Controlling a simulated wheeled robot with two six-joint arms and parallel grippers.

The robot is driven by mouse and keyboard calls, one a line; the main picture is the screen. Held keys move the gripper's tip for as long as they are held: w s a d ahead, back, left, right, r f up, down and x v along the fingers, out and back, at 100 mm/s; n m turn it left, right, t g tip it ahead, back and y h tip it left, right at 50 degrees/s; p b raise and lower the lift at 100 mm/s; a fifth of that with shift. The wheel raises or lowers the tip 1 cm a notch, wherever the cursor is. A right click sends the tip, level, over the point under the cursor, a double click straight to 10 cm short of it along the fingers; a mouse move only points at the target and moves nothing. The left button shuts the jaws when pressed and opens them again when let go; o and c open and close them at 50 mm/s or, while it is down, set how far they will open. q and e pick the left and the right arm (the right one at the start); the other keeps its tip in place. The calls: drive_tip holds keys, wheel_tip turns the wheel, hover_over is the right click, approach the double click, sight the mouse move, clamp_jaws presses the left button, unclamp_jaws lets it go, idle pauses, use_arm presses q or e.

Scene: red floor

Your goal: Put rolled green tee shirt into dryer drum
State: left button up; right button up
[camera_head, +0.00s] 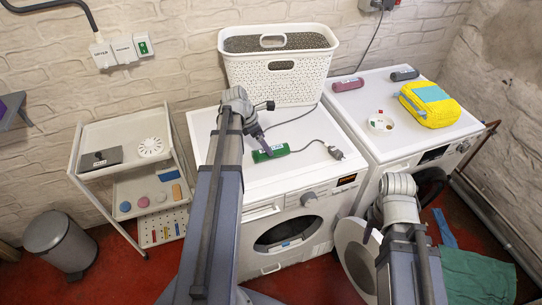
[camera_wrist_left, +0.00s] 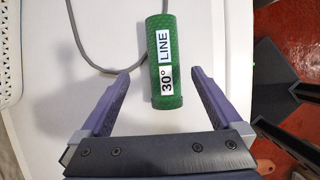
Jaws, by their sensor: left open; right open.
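The rolled green tee shirt (camera_head: 271,152) lies on top of the left white machine. It is a small green roll with a white label, and it also shows in the left wrist view (camera_wrist_left: 174,101). My left gripper (camera_head: 263,140) is open just above it. In the left wrist view the jaws (camera_wrist_left: 164,80) are spread, with the roll's near end between the fingertips and a gap on each side. My right gripper is open low in front of the right machine; its fingers are hard to make out. That machine's round door (camera_head: 360,258) stands open. Its dark drum opening (camera_head: 433,186) is partly hidden by my right arm.
A white basket (camera_head: 280,78) stands behind the shirt. A grey cable (camera_head: 300,117) and plug (camera_head: 334,151) lie close to it. Green cloth (camera_head: 478,278) lies on the floor.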

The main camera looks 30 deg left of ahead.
use_arm(q)
drive_tip(key=shift+f, duration=0.1)
drive_tip(key=b+x, duration=0.5)
drive_tip(key=shift+s+d+f, duration=0.1)
drive_tip(key=shift+s+d, duration=0.1)
drive_tip(key=shift+s, duration=0.1)
clamp_jaws()
idle(0.6)
wheel_tip(320, 180, up, 10)
drive_tip(key=p, duration=1)
